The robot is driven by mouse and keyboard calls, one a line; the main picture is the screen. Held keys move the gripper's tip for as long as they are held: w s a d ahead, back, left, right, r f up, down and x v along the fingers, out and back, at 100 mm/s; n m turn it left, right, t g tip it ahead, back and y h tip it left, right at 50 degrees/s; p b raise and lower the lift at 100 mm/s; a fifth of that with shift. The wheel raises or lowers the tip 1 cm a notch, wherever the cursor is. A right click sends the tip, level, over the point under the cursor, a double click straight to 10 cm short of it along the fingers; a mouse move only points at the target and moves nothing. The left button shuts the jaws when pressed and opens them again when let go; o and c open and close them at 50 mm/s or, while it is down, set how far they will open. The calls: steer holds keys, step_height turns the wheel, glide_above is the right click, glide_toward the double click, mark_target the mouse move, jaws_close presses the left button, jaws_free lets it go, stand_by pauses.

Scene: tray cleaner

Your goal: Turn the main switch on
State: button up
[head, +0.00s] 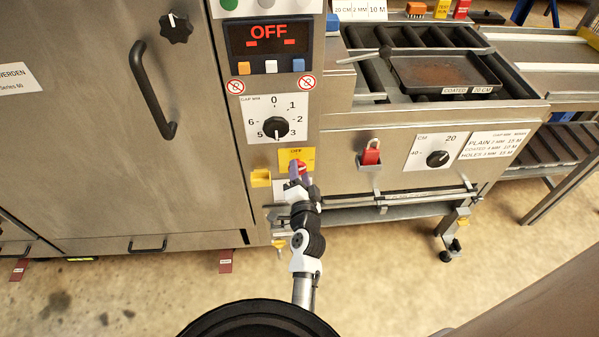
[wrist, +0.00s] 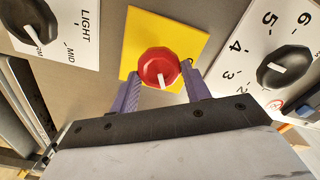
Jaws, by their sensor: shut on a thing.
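The main switch is a red knob (head: 303,167) on a yellow plate (head: 297,154) marked OFF, low on the machine's front panel. In the wrist view the red knob (wrist: 158,64) shows a white pointer line toward the gripper side, in front of the yellow plate (wrist: 193,36). My gripper (head: 299,173) is at the switch in the head view. In the wrist view the purple fingers of my gripper (wrist: 159,73) stand on either side of the knob, shut on it. The display (head: 268,37) above reads OFF in red.
A numbered dial (head: 276,127) sits above the switch. A yellow block (head: 261,178) juts out at its left. A tray (head: 440,75) lies on the conveyor. A door handle (head: 150,90) sticks out at left.

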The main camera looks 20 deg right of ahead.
steer(key=m+p, duration=0.1)
steer(key=m, duration=0.5)
steer(key=shift+d, duration=0.1)
stand_by(0.6)
steer(key=o, duration=1)
steer(key=shift+f, duration=0.1)
steer(key=shift+s, duration=0.1)
